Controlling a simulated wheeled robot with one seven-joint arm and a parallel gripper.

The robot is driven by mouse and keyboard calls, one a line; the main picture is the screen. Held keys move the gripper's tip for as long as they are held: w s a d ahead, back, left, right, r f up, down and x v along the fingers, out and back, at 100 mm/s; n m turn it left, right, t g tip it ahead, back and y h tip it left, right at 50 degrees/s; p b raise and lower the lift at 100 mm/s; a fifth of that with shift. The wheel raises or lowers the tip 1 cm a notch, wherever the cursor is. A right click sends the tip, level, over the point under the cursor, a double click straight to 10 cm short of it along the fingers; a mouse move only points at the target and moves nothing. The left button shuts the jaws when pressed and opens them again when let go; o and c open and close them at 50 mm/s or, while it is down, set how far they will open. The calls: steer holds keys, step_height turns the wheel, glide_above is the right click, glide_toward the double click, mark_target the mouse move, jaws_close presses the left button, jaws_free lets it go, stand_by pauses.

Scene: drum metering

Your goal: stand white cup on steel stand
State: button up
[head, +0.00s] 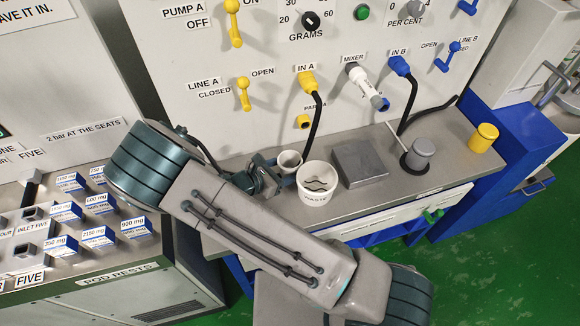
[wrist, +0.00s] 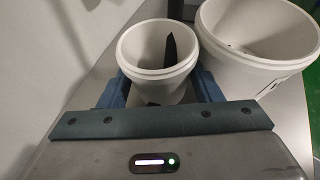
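The white cup (head: 289,160) is upright at the back of the steel counter, left of the waste tub. In the wrist view the cup (wrist: 158,52) sits between the two blue fingers of my gripper (wrist: 160,94), which press close on both its sides. A dark strip shows inside the cup; I cannot tell what it is. My gripper (head: 276,176) reaches the cup from the left in the head view, partly hidden by my arm. I cannot tell whether the cup's base touches the counter. The steel stand (head: 360,164) is a low grey block right of the tub, with a bare top.
The white waste tub (head: 314,197) stands between cup and stand, very close to the cup; it also shows in the wrist view (wrist: 258,50). Black hoses (head: 317,125) hang from the panel behind. A grey capped cylinder (head: 419,155) and a yellow cup (head: 483,137) stand farther right.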

steer(key=c, duration=0.5)
steer(key=shift+r, duration=0.15)
